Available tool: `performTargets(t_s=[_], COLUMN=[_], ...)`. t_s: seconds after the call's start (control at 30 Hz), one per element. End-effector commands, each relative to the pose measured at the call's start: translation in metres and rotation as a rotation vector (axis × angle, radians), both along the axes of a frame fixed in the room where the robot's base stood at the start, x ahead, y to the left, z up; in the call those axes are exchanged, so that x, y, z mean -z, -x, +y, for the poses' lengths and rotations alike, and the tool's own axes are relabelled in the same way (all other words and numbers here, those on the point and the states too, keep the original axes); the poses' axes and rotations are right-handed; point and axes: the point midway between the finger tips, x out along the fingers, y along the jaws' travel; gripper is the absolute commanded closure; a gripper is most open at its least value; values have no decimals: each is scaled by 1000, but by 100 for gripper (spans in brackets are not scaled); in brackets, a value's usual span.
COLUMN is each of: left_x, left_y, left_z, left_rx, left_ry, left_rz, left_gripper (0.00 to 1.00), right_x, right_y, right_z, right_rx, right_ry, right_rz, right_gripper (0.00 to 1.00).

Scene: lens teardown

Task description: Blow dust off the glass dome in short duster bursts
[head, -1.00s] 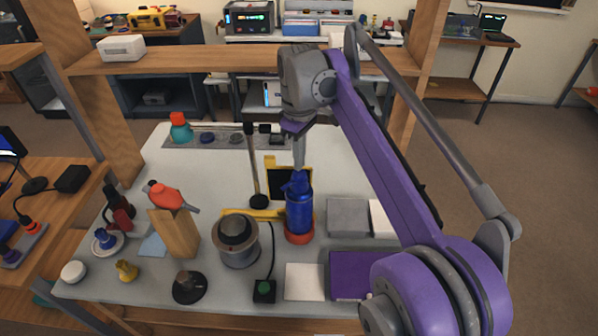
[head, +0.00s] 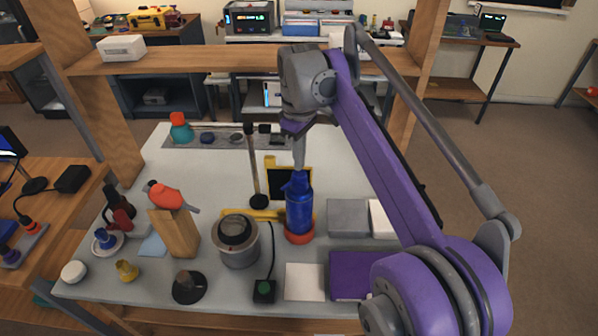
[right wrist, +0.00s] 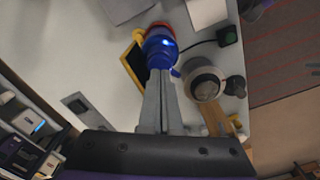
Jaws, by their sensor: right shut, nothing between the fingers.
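A dark, rounded dome (head: 235,231) sits in the mouth of a grey cylindrical housing (head: 238,254) at the front middle of the table. It also shows in the right wrist view (right wrist: 205,82). An orange-red bulb with a grey nozzle (head: 166,195), which looks like the duster, rests on a wooden block (head: 180,232) to its left. My right gripper (head: 299,166) is shut and empty, pointing down just over a blue bottle-like object (head: 299,213) on an orange-red base. Whether the fingertips touch it, I cannot tell. My left gripper is out of view.
A black stand with an upright rod (head: 258,200) is behind the dome. A green-buttoned box (head: 264,291) with a cable is in front. Grey and white pads (head: 348,217) and a purple pad (head: 350,277) lie right. A wooden shelf (head: 230,62) spans the back.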

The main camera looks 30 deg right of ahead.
Motion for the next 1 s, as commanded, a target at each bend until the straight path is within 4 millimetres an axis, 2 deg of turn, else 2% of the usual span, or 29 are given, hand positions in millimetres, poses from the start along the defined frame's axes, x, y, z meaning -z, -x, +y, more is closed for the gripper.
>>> performTargets(t_s=[0.33,0.87,1.0], left_x=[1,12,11], left_y=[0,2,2], left_z=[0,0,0], left_rx=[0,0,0], left_ry=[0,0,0], left_rz=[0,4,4], left_gripper=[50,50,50], right_x=[2,23,22], right_y=[0,0,0], right_z=[0,0,0], right_rx=[0,0,0], right_ry=[0,0,0], right_rz=[0,0,0], right_gripper=[100,100,100])
